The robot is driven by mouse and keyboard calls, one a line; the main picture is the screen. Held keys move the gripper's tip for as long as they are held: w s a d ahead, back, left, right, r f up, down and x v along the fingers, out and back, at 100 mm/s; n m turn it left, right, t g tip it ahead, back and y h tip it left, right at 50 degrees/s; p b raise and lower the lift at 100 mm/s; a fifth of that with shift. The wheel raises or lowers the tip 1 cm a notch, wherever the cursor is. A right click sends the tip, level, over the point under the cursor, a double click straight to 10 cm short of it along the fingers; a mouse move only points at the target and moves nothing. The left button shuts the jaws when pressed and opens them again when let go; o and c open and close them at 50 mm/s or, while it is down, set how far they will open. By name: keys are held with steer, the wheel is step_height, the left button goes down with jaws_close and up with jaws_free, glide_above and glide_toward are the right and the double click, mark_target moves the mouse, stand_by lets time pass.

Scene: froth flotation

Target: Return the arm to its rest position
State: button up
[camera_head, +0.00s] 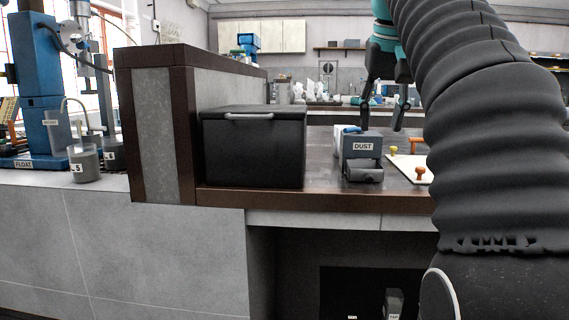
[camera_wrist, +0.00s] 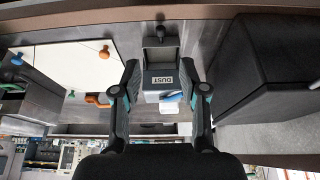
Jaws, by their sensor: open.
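My gripper (camera_head: 384,115) is open and empty above the dark bench top, with its two fingers pointing down, just behind and to the right of the grey box labelled DUST (camera_head: 361,150). My ribbed dark arm fills the right side of the head view. In the wrist view the gripper (camera_wrist: 163,80) shows its fingers spread apart on either side of the DUST box (camera_wrist: 161,72), which appears upside down. Nothing is between the fingertips that I can see to be held.
A black case (camera_head: 252,150) with a light handle stands left of the DUST box, against a grey partition (camera_head: 160,130). A white board (camera_head: 414,165) with coloured knobs lies to the right. A blue flotation machine (camera_head: 40,90) and a beaker (camera_head: 84,164) stand far left.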

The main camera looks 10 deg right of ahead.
steer(key=s+a+f+n, duration=0.1)
steer(key=s+a+f, duration=0.2)
steer(key=f, duration=0.9)
steer(key=s+a+f+n+p, duration=0.1)
steer(key=s+a+f, duration=0.3)
steer(key=s+f, duration=0.4)
steer(key=s+a+f+n+t+y, duration=0.1)
steer(key=s+a+f, duration=0.2)
steer(key=f, duration=1.4)
steer(key=s, duration=0.2)
steer(key=shift+s+a, duration=0.15)
steer(key=shift+s, duration=0.25)
